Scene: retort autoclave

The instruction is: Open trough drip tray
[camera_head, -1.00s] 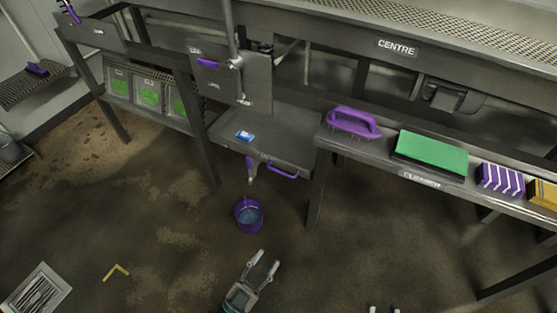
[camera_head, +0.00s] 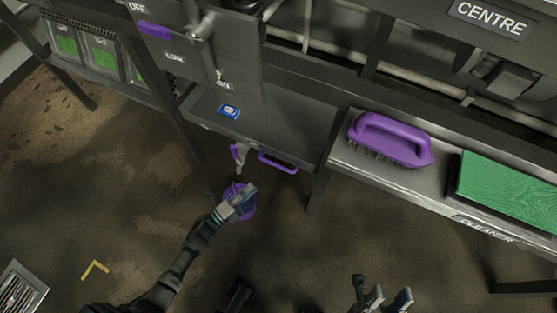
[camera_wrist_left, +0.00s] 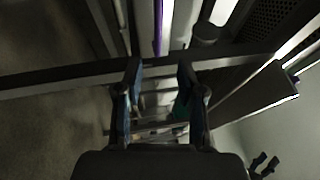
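The grey drip tray (camera_head: 285,132) sits under the trough in the head view, with a purple handle (camera_head: 278,163) on its front edge. I cannot tell whether the tray is pulled out at all. My left gripper (camera_head: 246,190) is in front of and below the handle, to its left, and apart from it. In the left wrist view its two fingers (camera_wrist_left: 160,76) are spread with nothing clearly between them. A purple strip (camera_wrist_left: 158,28) shows beyond them; I cannot tell what it is. My right gripper (camera_head: 389,297) is at the bottom edge, fingers apart and empty.
A small blue item (camera_head: 229,111) lies on the tray. The shelf to the right holds a purple brush (camera_head: 390,140) and a green pad (camera_head: 510,190). A table leg (camera_head: 318,190) stands right of the handle.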

